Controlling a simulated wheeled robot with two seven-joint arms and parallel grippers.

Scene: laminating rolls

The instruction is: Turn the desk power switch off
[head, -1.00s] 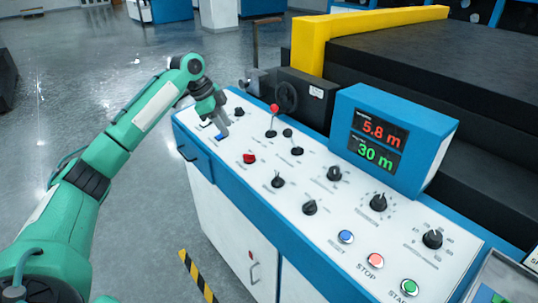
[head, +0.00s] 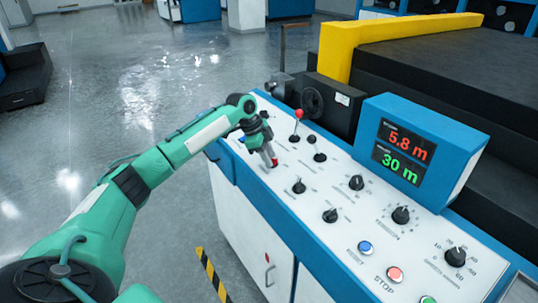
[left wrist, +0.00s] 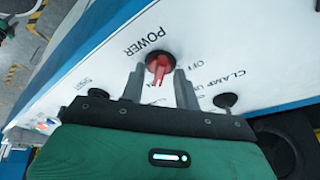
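The desk power switch is a red rotary knob (left wrist: 159,65) on the white panel, with POWER printed beside it and OFF to its right in the left wrist view. Lettering below it is partly covered by my fingers. Its handle runs roughly up and down in that view; I cannot tell which mark it points to. My left gripper (left wrist: 159,74) is open, with one finger on each side of the knob; I cannot tell whether they touch it. In the head view the gripper (head: 268,157) reaches down over the red knob (head: 274,163), which is mostly hidden. My right gripper is not in view.
The desk (head: 330,170) carries several black knobs, a red-tipped lever (head: 298,115) behind the gripper, and blue, red and green buttons at the near right. A display box (head: 420,140) stands at the back. A CLAMP switch (left wrist: 227,101) sits right of the fingers.

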